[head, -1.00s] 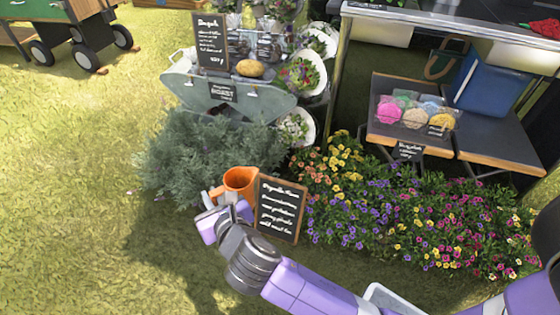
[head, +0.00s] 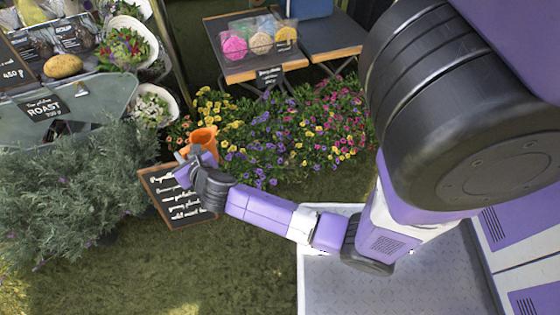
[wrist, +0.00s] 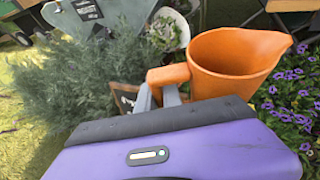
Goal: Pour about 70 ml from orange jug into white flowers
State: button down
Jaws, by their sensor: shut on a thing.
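My gripper (head: 188,163) is shut on the handle of the orange jug (head: 204,138) and holds it out in front of the flower bed, above the chalkboard sign. In the wrist view the jug (wrist: 235,70) looks upright, its spout toward the right; its contents cannot be seen. The gripper's fingers (wrist: 165,92) are at its handle. A bunch with white flowers (head: 150,106) in a white wrap or pot is behind and left of the jug. It also shows in the wrist view (wrist: 168,32), left of the jug and apart from it.
Colourful flowers (head: 285,130) fill the bed to the right. A grey-green bush (head: 70,185) and a metal tub (head: 95,95) are at the left. The chalkboard (head: 178,200) stands under my gripper. Tables (head: 240,70) are behind. Grass in front is clear.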

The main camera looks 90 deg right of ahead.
jog(key=shift+m+g+h, duration=0.5)
jog(key=shift+m+g, duration=0.3)
jog(key=s+d+f+b, duration=0.1)
jog(key=s+d+f, duration=0.2)
jog(key=s+f, duration=0.1)
jog(key=s+d+f+b, duration=0.1)
jog(key=s+d+f, duration=0.2)
jog(key=f, duration=0.3)
jog(key=s+d+f+b, duration=0.2)
jog(key=s+d+f, duration=0.1)
jog(key=s+f, duration=0.2)
jog(key=shift+d, duration=0.15)
jog(key=shift+s+d+f, duration=0.1)
jog(key=shift+s+f, duration=0.35)
jog(key=shift+f, duration=0.2)
jog(key=shift+r, duration=0.2)
